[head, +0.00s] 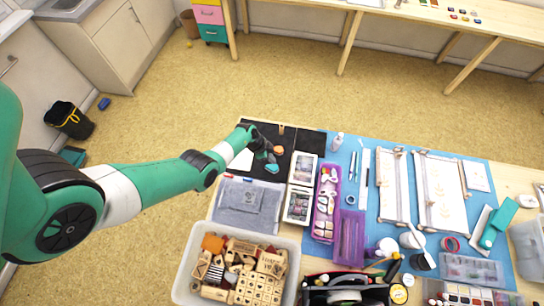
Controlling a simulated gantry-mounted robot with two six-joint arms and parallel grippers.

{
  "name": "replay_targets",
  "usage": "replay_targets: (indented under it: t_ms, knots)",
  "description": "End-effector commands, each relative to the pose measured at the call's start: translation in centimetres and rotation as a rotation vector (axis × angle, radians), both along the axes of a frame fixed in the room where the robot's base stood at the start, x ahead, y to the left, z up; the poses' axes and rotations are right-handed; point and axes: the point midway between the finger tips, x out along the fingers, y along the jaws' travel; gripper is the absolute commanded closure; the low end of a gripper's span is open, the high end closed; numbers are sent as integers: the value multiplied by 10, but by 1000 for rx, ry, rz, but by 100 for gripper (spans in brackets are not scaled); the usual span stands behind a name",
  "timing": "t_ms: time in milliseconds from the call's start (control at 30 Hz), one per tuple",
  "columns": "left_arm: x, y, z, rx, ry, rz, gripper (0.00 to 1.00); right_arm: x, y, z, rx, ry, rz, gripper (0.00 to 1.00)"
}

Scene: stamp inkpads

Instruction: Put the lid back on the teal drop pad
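A small teal drop-shaped piece (272,168), which looks like the teal drop pad or its lid, lies on the black mat (308,141) at the back left of the table. I cannot tell whether it is the pad or the lid. An orange drop-shaped piece (278,150) lies just behind it. My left gripper (266,156) is low over the mat, right beside these two pieces. Its fingers are dark and small here, so I cannot tell whether they are open or hold anything. My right gripper is not in view.
A white sheet (241,160) lies on the mat to the left. Two trays of small inkpads (302,169) stand to the right, beside a purple tray (325,203). A bin of wooden stamps (193,287) stands in front. The mat's back right part is mostly clear.

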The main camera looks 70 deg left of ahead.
Motion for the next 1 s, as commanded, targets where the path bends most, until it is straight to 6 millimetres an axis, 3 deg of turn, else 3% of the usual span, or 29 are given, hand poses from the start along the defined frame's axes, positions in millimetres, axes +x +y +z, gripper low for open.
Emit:
replay_targets:
  t_ms: [367, 1000]
  knots:
    - [0, 0, 0, 0, 0, 0, 100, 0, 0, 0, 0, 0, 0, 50]
    - [0, 0, -20, 0, 0, 0, 100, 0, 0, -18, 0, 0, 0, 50]
